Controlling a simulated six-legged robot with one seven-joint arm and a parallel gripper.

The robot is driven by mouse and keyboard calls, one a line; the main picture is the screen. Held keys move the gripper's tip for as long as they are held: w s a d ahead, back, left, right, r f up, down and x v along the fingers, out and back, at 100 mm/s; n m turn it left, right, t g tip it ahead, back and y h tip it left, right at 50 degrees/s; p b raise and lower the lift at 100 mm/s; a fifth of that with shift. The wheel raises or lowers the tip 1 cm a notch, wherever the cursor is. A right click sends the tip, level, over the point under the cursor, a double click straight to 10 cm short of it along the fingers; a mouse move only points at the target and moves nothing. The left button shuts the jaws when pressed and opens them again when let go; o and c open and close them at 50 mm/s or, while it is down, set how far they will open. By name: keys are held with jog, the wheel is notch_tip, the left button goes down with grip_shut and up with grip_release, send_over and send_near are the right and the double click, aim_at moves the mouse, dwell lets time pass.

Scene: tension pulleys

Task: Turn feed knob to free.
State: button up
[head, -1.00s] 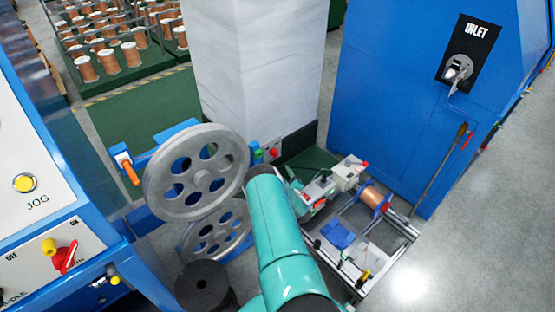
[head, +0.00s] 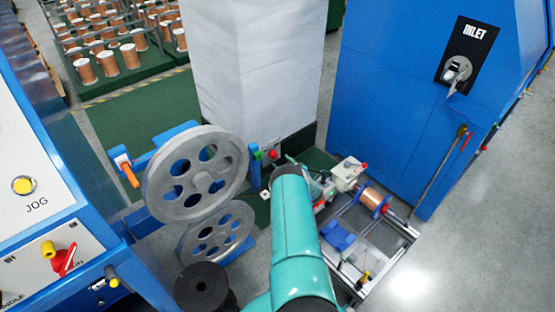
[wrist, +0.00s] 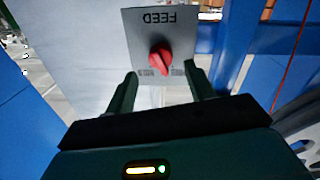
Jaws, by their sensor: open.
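The red feed knob (wrist: 160,58) sits on a grey plate (wrist: 188,40) marked FEED, which appears upside down in the wrist view. Small labels beside the knob are too blurred to read. In the head view the knob (head: 274,155) shows as a small red spot low on the pale column. My gripper (wrist: 160,72) is open and empty. Its two fingers are spread left and right of the knob and appear apart from it. In the head view my teal arm reaches toward the plate and largely hides the gripper.
Two grey spoked pulleys (head: 196,180) stand left of my arm, with a black spool (head: 203,287) below. A frame with a copper spool (head: 371,199) is at right. A blue INLET cabinet (head: 400,110) stands behind it. Blue posts flank the plate in the wrist view.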

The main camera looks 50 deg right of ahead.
aim_at(276, 158)
jog(key=shift+w+d, duration=0.2)
jog(key=shift+w, duration=0.9)
jog(key=shift+w+d, duration=0.15)
jog(key=shift+w, duration=0.9)
jog(key=c, duration=1)
jog(key=shift+o, duration=0.2)
jog(key=shift+n, duration=2)
jog(key=o, duration=1)
jog(key=shift+c, duration=0.2)
jog(key=shift+s, duration=0.1)
jog(key=s+a, duration=0.2)
jog(key=s, duration=1.1)
jog(key=shift+s+a+f, duration=0.2)
jog(key=shift+s, duration=0.05)
